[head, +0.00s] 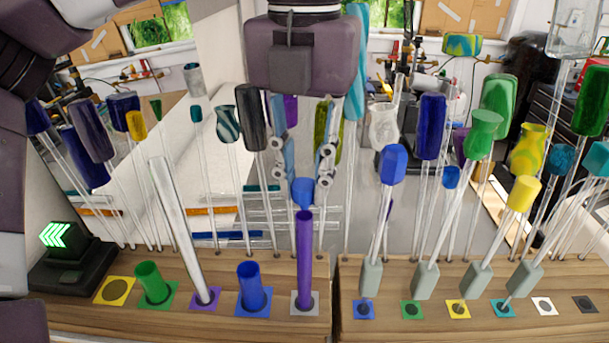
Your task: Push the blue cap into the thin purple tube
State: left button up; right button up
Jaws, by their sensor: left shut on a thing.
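The thin purple tube (304,262) stands upright in a grey-marked hole at the right end of the left wooden block. The blue cap (303,192) is directly above the tube's top, its lower end at or just over the rim. I cannot tell if it touches or has entered the tube. My left gripper (303,176) points down and is shut on the blue cap, one finger on each side. My right gripper is not in view.
A wide blue tube (254,287), a short green tube (153,284) and a tall clear tube (182,230) stand left of the purple tube. The right wooden block (386,327) holds several capped rods in grey sleeves. Many coloured glass rods stand behind.

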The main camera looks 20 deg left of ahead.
aim_at(304, 183)
pick_arm(q)
jog(key=shift+r, duration=0.1)
dwell(0.5)
jog(key=shift+r+p, duration=0.45)
jog(key=shift+r, duration=0.1)
jog(key=shift+r, duration=0.15)
dwell(0.9)
jog(key=o, duration=0.7)
jog(key=shift+c, duration=0.2)
notch_tip(304, 183, up, 5)
jog(key=p, duration=0.3)
jog(key=shift+r+p, duration=0.15)
jog(key=shift+p, duration=0.25)
jog(key=shift+r, duration=2.8)
